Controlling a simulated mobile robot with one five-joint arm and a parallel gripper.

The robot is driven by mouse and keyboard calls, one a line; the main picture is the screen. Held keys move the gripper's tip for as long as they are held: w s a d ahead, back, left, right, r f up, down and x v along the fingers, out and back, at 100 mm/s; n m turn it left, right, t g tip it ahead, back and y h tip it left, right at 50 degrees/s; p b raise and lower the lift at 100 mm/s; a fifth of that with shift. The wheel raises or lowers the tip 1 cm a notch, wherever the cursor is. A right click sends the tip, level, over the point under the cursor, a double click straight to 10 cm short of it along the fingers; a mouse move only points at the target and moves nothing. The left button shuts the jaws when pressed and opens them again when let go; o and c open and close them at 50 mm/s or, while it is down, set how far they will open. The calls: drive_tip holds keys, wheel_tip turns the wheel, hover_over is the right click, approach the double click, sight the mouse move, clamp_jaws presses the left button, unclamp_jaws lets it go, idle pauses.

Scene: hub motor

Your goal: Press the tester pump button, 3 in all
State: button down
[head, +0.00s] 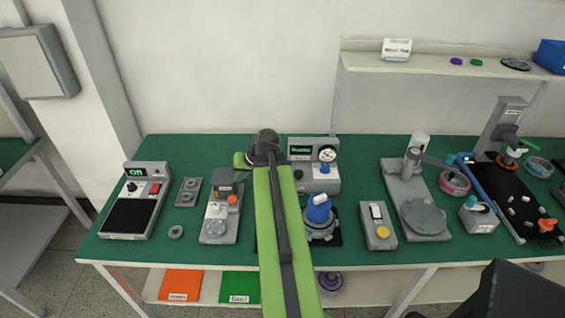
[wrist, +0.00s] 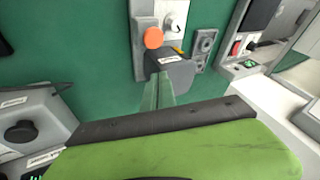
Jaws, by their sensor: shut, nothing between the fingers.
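The tester (head: 302,182) is a grey box at the back middle of the green bench, with a lit green display and a round dial gauge (head: 328,154). A round blue button (head: 325,169) sits on its front, below the gauge. My gripper (wrist: 160,82) is shut and empty. In the head view its green end (head: 240,161) is left of the tester, clear of the blue button. In the wrist view part of the tester (wrist: 45,118), with a dark knob, shows at left; the blue button is out of that view.
A fixture with an orange knob (head: 233,199) stands left of my arm; its knob also shows in the wrist view (wrist: 153,38). A blue-topped motor part (head: 318,210) stands in front of the tester. A box with a yellow button (head: 382,232) is to the right.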

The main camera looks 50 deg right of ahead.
drive_tip(key=w+a+f+n+g, duration=0.1)
drive_tip(key=a+n+g, duration=0.2)
drive_tip(key=a, duration=1.6)
drive_tip(key=w+a+f+n+g, duration=0.1)
drive_tip(key=a+n, duration=0.4)
drive_tip(key=a, duration=1.5)
drive_tip(key=shift+w+f+g+h, duration=0.35)
drive_tip(key=shift+f+g, duration=0.4)
drive_tip(key=shift+g, duration=0.45)
